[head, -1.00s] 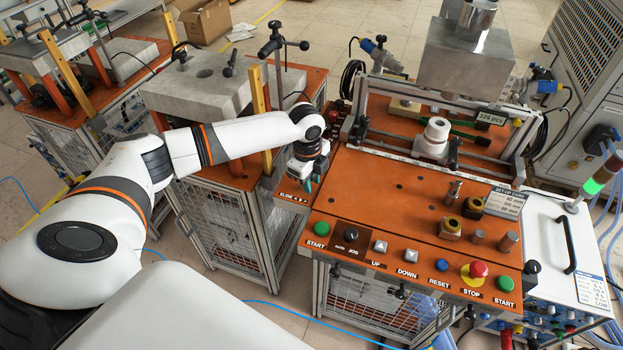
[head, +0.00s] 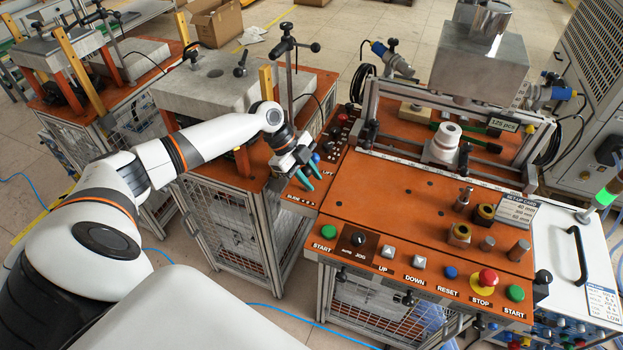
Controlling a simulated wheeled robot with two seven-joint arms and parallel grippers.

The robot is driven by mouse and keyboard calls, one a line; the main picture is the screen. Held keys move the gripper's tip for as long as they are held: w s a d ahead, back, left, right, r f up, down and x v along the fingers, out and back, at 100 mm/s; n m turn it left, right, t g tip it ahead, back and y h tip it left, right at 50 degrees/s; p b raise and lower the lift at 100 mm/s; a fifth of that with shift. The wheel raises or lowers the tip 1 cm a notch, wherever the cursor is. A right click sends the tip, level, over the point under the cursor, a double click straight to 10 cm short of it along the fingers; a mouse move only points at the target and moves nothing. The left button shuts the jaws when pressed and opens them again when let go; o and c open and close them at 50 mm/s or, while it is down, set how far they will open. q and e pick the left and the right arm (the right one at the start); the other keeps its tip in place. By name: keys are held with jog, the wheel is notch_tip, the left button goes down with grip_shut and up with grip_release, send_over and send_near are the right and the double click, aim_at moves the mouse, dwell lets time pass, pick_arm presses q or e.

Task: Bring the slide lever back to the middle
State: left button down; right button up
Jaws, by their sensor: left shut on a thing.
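My left gripper (head: 308,178) reaches over the left end of the orange machine's control top, at the small side panel (head: 296,200) lettered SLIDE. Its teal fingers slant down to the right and are shut on the slide lever. The lever is almost wholly hidden by the fingers, so its exact tilt cannot be told. A blue knob (head: 316,158) shows just behind the fingers. My right gripper is not in view.
Push buttons line the front edge, with a green START button (head: 329,232) nearest the gripper and a red STOP button (head: 487,278) further right. A grey-topped press table (head: 215,85) stands left, under my arm.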

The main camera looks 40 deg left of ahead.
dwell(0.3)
pick_arm(q)
jog(key=c, duration=1.1)
grip_release()
jog(key=shift+c, duration=0.2)
jog(key=shift+r, duration=0.1)
